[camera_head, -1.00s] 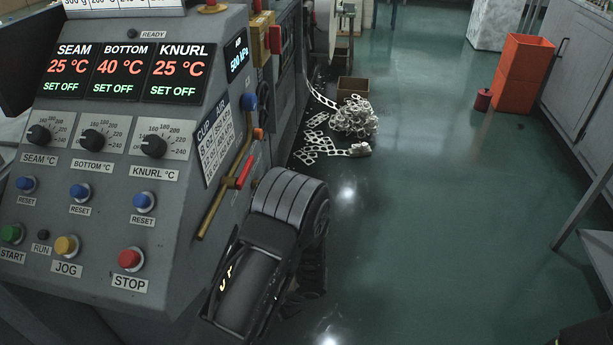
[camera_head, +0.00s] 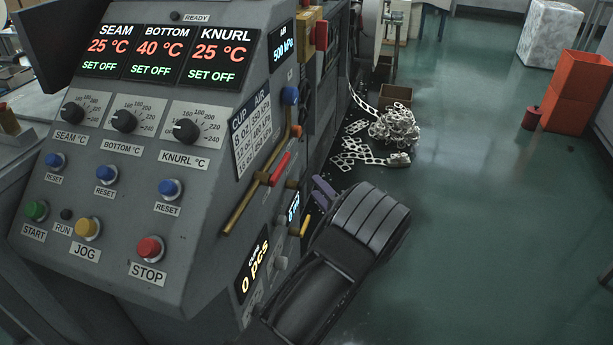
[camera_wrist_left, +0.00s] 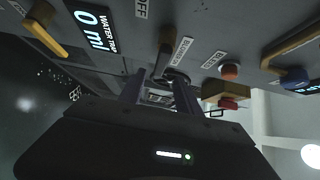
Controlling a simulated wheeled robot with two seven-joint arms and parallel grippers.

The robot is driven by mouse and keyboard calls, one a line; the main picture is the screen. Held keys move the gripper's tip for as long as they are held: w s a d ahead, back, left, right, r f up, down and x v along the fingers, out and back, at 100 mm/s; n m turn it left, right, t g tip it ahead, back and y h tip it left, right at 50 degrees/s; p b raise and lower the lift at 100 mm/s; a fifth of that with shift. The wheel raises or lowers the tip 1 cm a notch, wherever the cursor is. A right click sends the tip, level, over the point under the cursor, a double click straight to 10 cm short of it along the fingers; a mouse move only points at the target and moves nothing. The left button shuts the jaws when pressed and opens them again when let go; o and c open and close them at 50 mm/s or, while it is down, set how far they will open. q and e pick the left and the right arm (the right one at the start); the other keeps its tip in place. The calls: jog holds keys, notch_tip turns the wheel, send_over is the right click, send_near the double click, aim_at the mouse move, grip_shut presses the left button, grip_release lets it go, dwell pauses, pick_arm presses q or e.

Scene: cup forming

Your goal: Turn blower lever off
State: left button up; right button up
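The machine's side panel carries several levers. In the left wrist view, a dark lever with a black knob (camera_wrist_left: 166,36) stands by a small label (camera_wrist_left: 180,51) that appears to read BLOWER, and an OFF label (camera_wrist_left: 141,8) is nearby. My left gripper (camera_wrist_left: 158,84) has its two fingers apart, just below this lever's grey pivot; I cannot tell if they touch it. In the head view my left gripper (camera_head: 322,190) is beside the machine's side, its fingers partly hidden by my wrist. The blower lever cannot be made out there. My right gripper is out of view.
Close by are a red-handled lever (camera_head: 281,168), a yellow lever (camera_head: 305,226) and a brass handle (camera_head: 240,206). In the wrist view a red button (camera_wrist_left: 229,103) and yellow block sit right of the fingers.

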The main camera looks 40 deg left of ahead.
aim_at(307, 177)
pick_arm(q)
jog(key=x, duration=0.7)
jog(key=shift+w+a, duration=0.1)
jog(key=shift+a, duration=0.15)
jog(key=shift+c, duration=0.2)
grip_shut()
jog(key=shift+f, duration=0.1)
dwell(0.9)
